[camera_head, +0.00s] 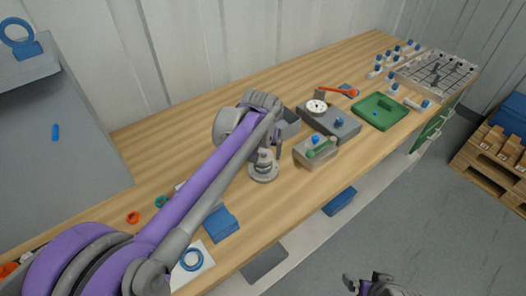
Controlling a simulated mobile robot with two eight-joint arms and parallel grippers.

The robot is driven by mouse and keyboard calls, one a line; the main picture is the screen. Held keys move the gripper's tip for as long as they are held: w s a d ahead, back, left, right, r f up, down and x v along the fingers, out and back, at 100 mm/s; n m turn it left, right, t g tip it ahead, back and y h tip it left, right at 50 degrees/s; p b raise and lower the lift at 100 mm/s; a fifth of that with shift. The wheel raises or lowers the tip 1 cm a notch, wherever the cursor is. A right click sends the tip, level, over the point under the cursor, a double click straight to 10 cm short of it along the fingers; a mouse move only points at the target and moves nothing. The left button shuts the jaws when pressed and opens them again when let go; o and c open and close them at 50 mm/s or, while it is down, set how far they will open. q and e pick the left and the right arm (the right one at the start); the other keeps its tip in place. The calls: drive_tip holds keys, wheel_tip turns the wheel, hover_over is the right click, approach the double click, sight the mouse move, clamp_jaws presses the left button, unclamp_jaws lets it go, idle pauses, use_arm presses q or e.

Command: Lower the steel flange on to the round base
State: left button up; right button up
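A grey metallic round piece (263,174), with a flat disc and a narrower upright part, is on the wooden bench near its middle. It looks like the steel flange and round base area, but I cannot tell the two apart. My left gripper (267,152) is directly above it, pointing down at its upright part. The fingers are small and partly hidden by my arm, so their grip is unclear. My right gripper (366,282) is at the bottom edge, off the bench, with its fingertips apart and nothing visible between them.
A green tray (392,117) lies farther right.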

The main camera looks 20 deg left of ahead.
use_arm(q)
drive_tip(key=shift+r, duration=0.1)
drive_tip(key=v, duration=1)
drive_tip(key=shift+r+p, duration=0.35)
drive_tip(key=shift+p, duration=0.05)
use_arm(e)
drive_tip(key=shift+w+r, duration=0.1)
drive_tip(key=shift+r, duration=0.35)
